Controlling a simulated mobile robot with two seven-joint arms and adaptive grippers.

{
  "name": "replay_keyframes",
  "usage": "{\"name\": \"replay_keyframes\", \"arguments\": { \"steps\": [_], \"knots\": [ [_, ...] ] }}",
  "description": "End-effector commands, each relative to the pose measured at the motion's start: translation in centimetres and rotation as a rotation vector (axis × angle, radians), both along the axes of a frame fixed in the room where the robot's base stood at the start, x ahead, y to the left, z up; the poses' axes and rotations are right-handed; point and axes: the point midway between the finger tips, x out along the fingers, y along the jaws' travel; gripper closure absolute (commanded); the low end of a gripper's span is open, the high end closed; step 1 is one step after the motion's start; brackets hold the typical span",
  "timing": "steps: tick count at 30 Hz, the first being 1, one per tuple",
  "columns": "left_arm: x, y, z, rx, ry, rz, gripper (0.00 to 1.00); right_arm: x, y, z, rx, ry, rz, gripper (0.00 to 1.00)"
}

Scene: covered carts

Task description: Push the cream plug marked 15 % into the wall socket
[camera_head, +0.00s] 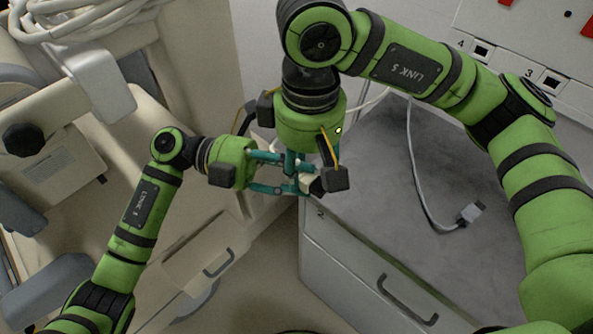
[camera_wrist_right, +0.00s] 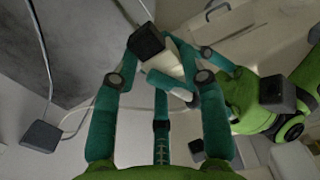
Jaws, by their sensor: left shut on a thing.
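The cream plug (camera_wrist_right: 168,84) shows between the fingers in the right wrist view. In the head view it is a small pale shape (camera_head: 312,184), mostly hidden by fingers. Its 15 % mark cannot be read. My left gripper (camera_head: 291,174) comes in from the left and is shut on the plug. My right gripper (camera_wrist_right: 150,45) points down at the same spot from above, with teal fingers on both sides of the plug; whether it grips it cannot be seen.
A white panel (camera_head: 518,62) with numbered square openings stands at upper right. Beige covered equipment (camera_head: 200,250) fills the left.

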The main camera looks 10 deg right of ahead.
Motion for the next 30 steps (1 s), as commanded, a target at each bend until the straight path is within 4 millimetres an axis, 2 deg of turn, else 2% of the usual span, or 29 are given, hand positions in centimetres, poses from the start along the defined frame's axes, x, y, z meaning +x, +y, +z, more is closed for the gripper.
{"name": "replay_keyframes", "arguments": {
  "steps": [2, 14, 17, 24, 30],
  "knots": [
    [0.0, 0.0, -0.5, 0.013, 0.006, 0.002, 1.0, 0.0, 0.1, 0.3, 0.007, -0.006, 0.001, 0.31],
    [0.0, 0.0, -0.3, 0.007, 0.002, 0.001, 1.0, 0.1, 0.1, 0.7, 0.005, -0.005, 0.0, 0.31],
    [0.0, 0.0, -0.3, 0.007, 0.002, 0.001, 1.0, 0.1, 0.1, 2.0, 0.006, -0.008, -0.001, 0.31],
    [0.0, 0.0, -0.3, 0.006, 0.003, 0.001, 1.0, 0.1, 0.1, 7.2, 0.005, -0.01, -0.001, 0.31],
    [0.0, 0.0, -0.3, 0.006, 0.003, 0.001, 1.0, 0.0, 0.1, 10.6, 0.005, -0.008, 0.0, 0.31]
  ]
}}
